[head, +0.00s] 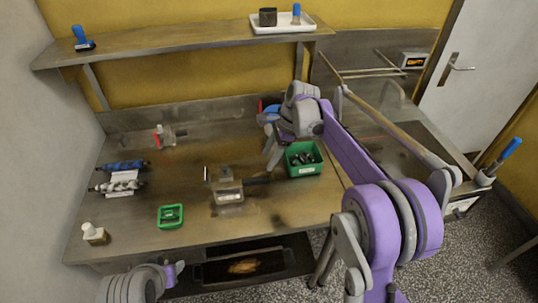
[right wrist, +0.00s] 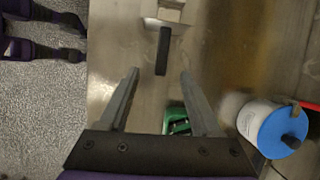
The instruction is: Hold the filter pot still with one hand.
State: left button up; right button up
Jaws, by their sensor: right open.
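What looks like the filter pot (head: 228,192) stands on the metal worktop near its middle. It is a squat pale container with a dark handle (head: 258,180) pointing right. In the right wrist view the dark handle (right wrist: 162,52) lies ahead, between the lines of my fingers, and part of the pot shows at the top edge. My right gripper (head: 272,150) is open and empty above the worktop, apart from the handle. Its two fingers also show in the right wrist view (right wrist: 160,74). Part of my left arm is at the bottom left; its fingers are not visible.
A green bin (head: 305,172) of dark pieces stands right of the handle. A small green tray (head: 171,224) is at the front. A white tub with a blue lid (right wrist: 284,132) is close to my right gripper. Bare worktop lies left of the pot.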

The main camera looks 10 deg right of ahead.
aim_at(256, 179)
jog(key=shift+m, duration=0.3)
jog(key=x, duration=1.2)
jog(key=shift+w+a+f, duration=0.15)
jog(key=shift+f, duration=0.15)
jog(key=shift+c, duration=0.3)
grip_shut()
dwell(0.9)
